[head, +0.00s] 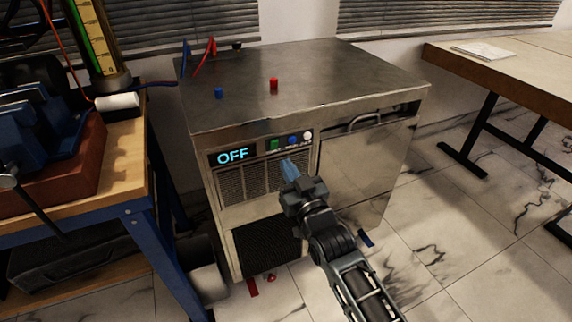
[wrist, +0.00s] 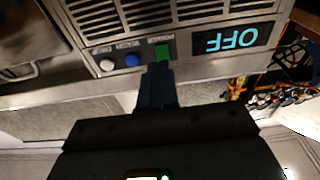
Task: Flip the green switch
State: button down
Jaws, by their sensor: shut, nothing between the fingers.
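The green switch (head: 275,145) is on the front panel of a metal cabinet, right of a display (head: 233,155) that reads OFF. In the wrist view, which is upside down, the green switch (wrist: 162,49) shows just beyond my fingertips. My gripper (head: 287,166) is shut and empty, in front of the panel and a little below the switch in the head view. In the wrist view the closed fingers (wrist: 158,70) point at the switch and overlap its lower edge. I cannot tell whether they touch it.
A blue button (head: 293,140) and a white button (head: 308,135) sit right of the switch. Red (head: 274,83) and blue (head: 219,93) terminals stand on the cabinet top. A wooden workbench (head: 128,160) is at the left, a table (head: 510,75) at the right.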

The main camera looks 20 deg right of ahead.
jog(key=s+f+p, duration=0.1)
jog(key=s, duration=0.8)
dwell(0.3)
jog(key=s+r+g+p, duration=0.25)
jog(key=s+p, duration=0.25)
jog(key=s, duration=1.9)
jog(key=s+r+g+p, duration=0.2)
jog(key=s+r+p, duration=0.1)
jog(key=s+r, duration=1)
jog(key=s, duration=0.3)
